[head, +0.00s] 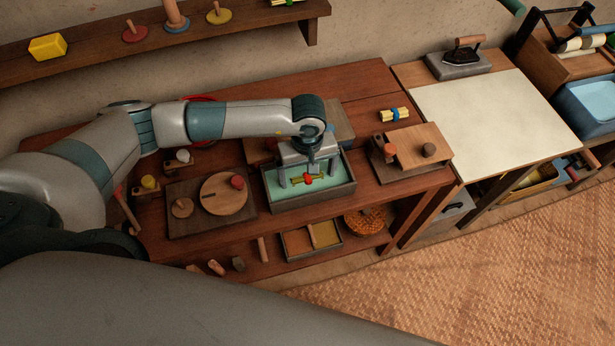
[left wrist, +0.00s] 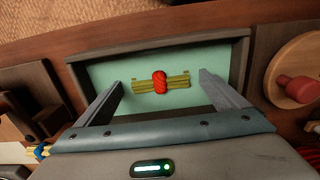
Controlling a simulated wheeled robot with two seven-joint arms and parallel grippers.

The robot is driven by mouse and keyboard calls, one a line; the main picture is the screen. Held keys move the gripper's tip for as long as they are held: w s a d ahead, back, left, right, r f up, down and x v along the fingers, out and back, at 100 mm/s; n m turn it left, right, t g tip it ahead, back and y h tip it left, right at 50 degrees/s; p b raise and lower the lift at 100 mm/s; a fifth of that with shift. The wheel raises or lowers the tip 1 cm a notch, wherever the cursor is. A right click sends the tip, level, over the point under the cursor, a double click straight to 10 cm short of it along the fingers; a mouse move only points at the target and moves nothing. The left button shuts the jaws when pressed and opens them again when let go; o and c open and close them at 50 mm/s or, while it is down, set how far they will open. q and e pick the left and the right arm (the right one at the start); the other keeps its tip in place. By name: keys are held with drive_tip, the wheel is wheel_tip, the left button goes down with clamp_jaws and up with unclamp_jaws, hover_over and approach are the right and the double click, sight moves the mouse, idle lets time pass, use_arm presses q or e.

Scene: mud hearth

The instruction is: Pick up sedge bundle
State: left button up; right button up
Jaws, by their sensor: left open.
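A sedge bundle (head: 316,180) of yellow-green stalks with a red tie lies in a dark-walled tray (head: 322,201) with a pale green floor. In the left wrist view, the bundle (left wrist: 178,83) lies crosswise between the finger tips, its red tie near the middle. My left gripper (head: 307,176) points down over the tray, its open fingers on either side of the bundle with gaps to both ends. I cannot tell how far above the tray floor the tips are. My right gripper is out of view.
A board with a round wooden lid (head: 226,195) lies left of the tray. A wooden block stand (head: 419,142) and a blue-tied bundle (head: 395,114) lie to the right. A wall shelf (head: 170,42) runs behind. The pale tabletop (head: 490,115) is clear.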

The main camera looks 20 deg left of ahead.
sight(309, 177)
use_arm(q)
drive_tip(key=shift+c, duration=0.7)
drive_tip(key=c, duration=1.1)
drive_tip(key=shift+r, duration=0.2)
drive_tip(key=shift+w+r+b, duration=0.1)
drive_tip(key=shift+r+b, duration=0.5)
drive_tip(key=shift+b, duration=0.05)
wheel_tip(309, 177, up, 2)
drive_tip(key=shift+d+r+b, duration=0.15)
drive_tip(key=shift+r+b, duration=0.05)
drive_tip(key=shift+b, duration=0.65)
drive_tip(key=s+d+r+b, duration=0.4)
drive_tip(key=d+r, duration=0.3)
drive_tip(key=d, duration=0.3)
drive_tip(key=shift+d+b, duration=0.3)
drive_tip(key=shift+d, duration=0.1)
drive_tip(key=shift+w, duration=0.1)
